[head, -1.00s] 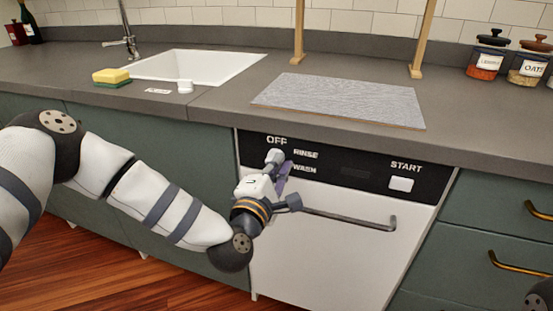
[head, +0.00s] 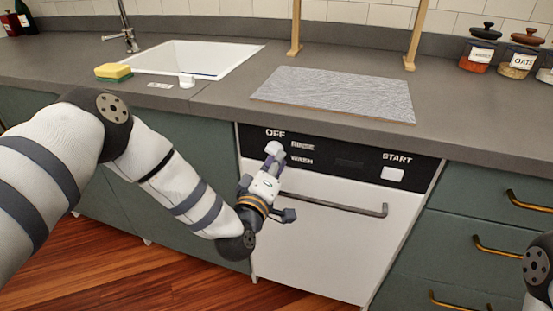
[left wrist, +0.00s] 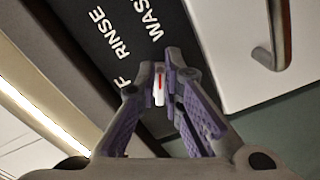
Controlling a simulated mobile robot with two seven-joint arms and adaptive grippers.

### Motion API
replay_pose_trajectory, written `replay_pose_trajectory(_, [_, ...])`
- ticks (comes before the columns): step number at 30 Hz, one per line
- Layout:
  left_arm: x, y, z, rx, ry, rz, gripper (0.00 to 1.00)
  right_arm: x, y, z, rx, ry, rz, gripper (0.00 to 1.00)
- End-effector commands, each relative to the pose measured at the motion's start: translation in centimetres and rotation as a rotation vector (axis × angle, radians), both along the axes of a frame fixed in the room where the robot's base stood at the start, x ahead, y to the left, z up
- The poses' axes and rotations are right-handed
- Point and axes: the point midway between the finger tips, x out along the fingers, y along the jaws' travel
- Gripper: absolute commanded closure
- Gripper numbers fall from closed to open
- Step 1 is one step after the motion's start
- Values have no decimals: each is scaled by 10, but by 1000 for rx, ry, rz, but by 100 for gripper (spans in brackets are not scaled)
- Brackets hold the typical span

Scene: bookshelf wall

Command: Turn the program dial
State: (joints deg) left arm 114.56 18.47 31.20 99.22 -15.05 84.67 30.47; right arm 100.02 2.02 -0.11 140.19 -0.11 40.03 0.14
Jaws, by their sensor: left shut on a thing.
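The white program dial (head: 274,147) sits on the dishwasher's black panel, below OFF and left of RINSE and WASH. My left gripper (head: 271,159) comes up from below, its fingertips at the dial. In the left wrist view the purple-padded fingers (left wrist: 165,85) are shut on the dial (left wrist: 159,88), and a red mark shows on its face. The fingers cover the dial's sides, so I cannot tell which label the mark points to. My right gripper is out of view; only part of my right arm shows at the right edge.
The dishwasher handle (head: 335,204) runs just right of my left gripper, and also shows in the left wrist view (left wrist: 275,40). The START button (head: 392,174) is on the panel's right. The countertop (head: 215,105) overhangs the panel, with a grey mat (head: 335,95) on it.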

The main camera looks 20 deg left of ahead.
Motion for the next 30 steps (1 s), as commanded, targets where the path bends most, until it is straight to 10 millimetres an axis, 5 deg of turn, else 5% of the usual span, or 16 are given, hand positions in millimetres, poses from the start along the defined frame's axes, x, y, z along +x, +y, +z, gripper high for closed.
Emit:
replay_pose_trajectory(21, [1,2,0,67,-5,3,100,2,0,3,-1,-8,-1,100])
replay_pose_trajectory(24, [1,2,0,67,-5,3,72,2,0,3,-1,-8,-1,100])
replay_pose_trajectory(30, [0,1,0,65,-4,1,72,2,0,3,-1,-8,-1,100])
